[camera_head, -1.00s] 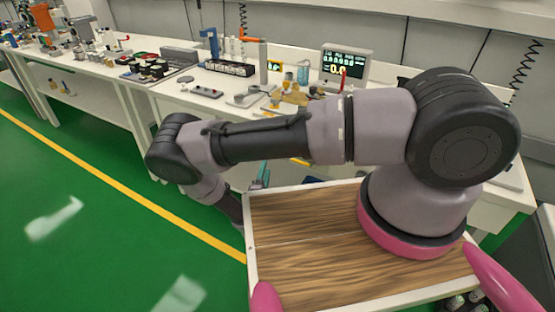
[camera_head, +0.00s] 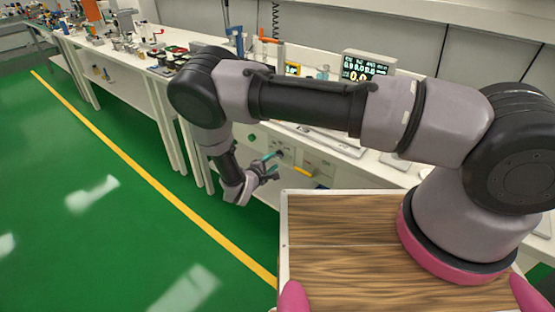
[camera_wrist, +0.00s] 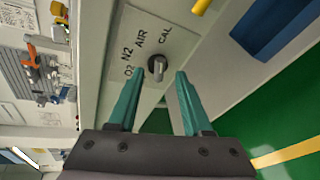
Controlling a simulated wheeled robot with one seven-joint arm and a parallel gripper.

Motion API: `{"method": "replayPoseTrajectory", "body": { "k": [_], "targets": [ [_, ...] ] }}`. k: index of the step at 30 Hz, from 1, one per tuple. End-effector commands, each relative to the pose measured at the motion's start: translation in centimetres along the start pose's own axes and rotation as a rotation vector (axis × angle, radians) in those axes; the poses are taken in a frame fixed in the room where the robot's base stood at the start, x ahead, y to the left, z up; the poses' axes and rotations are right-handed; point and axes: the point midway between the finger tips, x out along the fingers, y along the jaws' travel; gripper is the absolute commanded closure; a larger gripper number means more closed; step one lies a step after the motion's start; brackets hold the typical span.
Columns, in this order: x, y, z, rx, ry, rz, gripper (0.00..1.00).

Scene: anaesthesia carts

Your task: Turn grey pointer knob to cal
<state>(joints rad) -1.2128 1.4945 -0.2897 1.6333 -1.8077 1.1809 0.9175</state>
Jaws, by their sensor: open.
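The grey pointer knob (camera_wrist: 157,68) sits on a pale panel (camera_wrist: 133,22) on the front of the bench, in the wrist view. Labels O2, N2, AIR and CAL are set around it. Its pointer's exact direction is hard to tell. My gripper (camera_wrist: 155,80) is open, with one teal finger on each side below the knob in the picture and nothing between them. Whether a fingertip touches the knob cannot be told. In the head view my gripper (camera_head: 272,164) is at the bench front, close to the panel, and the knob is too small to make out clearly.
A yellow handle (camera_wrist: 201,6) sticks out close to the knob; it also shows in the head view (camera_head: 303,171). A blue panel (camera_wrist: 275,28) lies to the right. The white bench top (camera_head: 330,140) is above the panel. Green floor (camera_head: 110,190) is open at the left.

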Motion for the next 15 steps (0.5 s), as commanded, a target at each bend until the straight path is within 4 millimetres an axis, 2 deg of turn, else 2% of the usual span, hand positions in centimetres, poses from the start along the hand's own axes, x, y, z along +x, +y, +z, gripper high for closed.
{"method": "replayPoseTrajectory", "body": {
  "k": [3,6,15],
  "targets": [
    [2.0,0.0,0.1,-0.001,-0.002,0.001,0.50],
    [3.0,0.0,0.0,-0.001,-0.001,0.001,0.50],
    [3.7,0.0,0.0,-0.001,0.001,0.001,0.50]
  ]
}}
